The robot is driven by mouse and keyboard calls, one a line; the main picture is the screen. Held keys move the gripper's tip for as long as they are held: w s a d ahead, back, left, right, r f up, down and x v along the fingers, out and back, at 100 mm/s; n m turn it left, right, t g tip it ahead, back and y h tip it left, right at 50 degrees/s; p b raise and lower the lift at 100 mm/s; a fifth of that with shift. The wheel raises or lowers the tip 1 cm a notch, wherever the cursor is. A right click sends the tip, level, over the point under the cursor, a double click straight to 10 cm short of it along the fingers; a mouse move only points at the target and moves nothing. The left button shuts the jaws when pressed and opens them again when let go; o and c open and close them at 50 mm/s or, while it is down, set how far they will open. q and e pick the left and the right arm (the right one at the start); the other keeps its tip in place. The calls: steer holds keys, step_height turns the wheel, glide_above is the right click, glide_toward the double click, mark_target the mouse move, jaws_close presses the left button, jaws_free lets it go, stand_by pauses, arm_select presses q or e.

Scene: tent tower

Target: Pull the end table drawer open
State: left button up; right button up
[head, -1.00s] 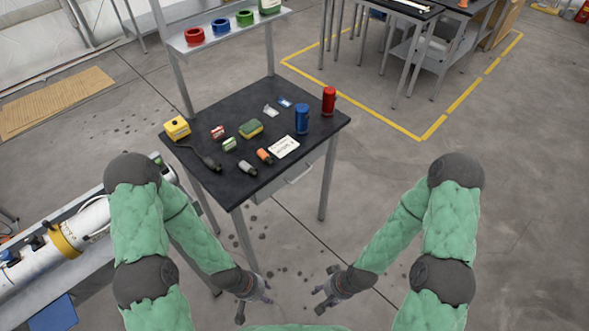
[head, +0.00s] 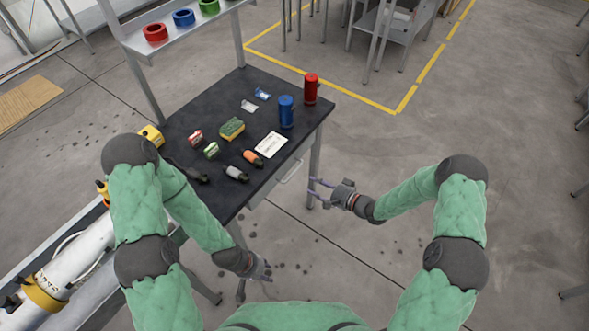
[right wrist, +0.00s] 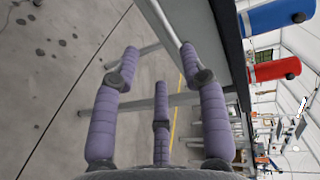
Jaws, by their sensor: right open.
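The end table (head: 181,125) has a black top and grey metal legs. Its drawer (head: 267,193) sits under the front edge with a bar handle (head: 290,172), and it looks shut. My right gripper (head: 313,192) is open and empty, just right of the handle and below the table top's level. In the right wrist view, its purple fingers (right wrist: 160,75) are spread, with the table's edge (right wrist: 228,40) close on the right. Whether the fingers touch anything is not clear. My left gripper (head: 264,272) hangs low in front of the table, apart from it; its finger state is unclear.
On the table top stand a blue can (head: 286,112), a red can (head: 311,89), a white card (head: 271,145), a sponge (head: 232,128) and small items. A shelf with tape rolls (head: 183,18) rises behind. A white cylinder (head: 75,255) lies at left. Floor at right is clear.

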mark_target(293, 174)
steer(key=x, duration=0.3)
steer(key=b+x, duration=0.1)
steer(key=x, duration=0.3)
steer(key=b+x, duration=0.1)
steer(key=x, duration=0.2)
steer(key=shift+w+a+r, duration=0.25)
steer(key=shift+a+r, duration=0.05)
steer(key=shift+a, duration=0.05)
jaws_close()
